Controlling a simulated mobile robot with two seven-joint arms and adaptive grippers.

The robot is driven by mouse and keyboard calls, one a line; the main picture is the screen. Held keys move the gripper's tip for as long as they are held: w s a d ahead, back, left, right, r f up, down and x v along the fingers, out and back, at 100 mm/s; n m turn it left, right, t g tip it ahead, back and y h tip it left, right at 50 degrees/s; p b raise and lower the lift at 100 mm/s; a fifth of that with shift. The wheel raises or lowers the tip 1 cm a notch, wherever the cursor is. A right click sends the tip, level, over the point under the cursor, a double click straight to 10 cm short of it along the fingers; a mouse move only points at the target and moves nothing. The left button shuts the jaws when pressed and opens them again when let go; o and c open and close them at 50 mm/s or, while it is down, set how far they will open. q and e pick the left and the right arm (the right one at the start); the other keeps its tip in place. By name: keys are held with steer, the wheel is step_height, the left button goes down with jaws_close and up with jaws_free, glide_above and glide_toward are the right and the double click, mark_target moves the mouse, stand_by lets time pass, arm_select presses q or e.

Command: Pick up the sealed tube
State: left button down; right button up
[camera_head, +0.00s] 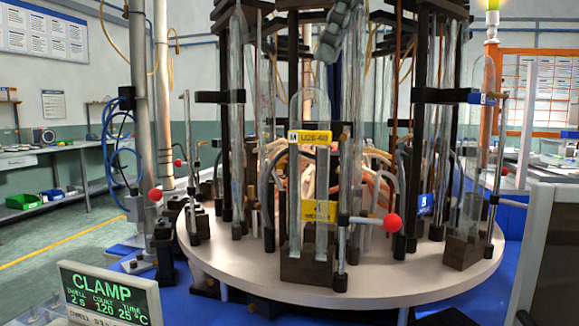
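A clear glass tube (315,110) with a rounded top stands upright at the front middle of the round carousel. Its lower part stands in a dark block (306,268), and a yellow label crosses it. I cannot tell from this view whether it is sealed. A grey segmented part, which looks like my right gripper (329,48), hangs at the top middle, above and slightly right of the tube's top. Its fingers overlap other parts, so I cannot tell whether it is open or touches anything. My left gripper is not in view.
The white round table (400,285) carries several posts, clamps and glass tubes. A red-knobbed lever (392,223) sticks out right of the front block. Another dark block (464,252) stands at the right. A green display (110,298) reading CLAMP is at the lower left.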

mark_target(315, 95)
steer(key=x, duration=0.7)
steer(key=shift+s+f, duration=0.35)
steer(key=shift+f, duration=0.1)
steer(key=shift+c, duration=0.3)
jaws_close()
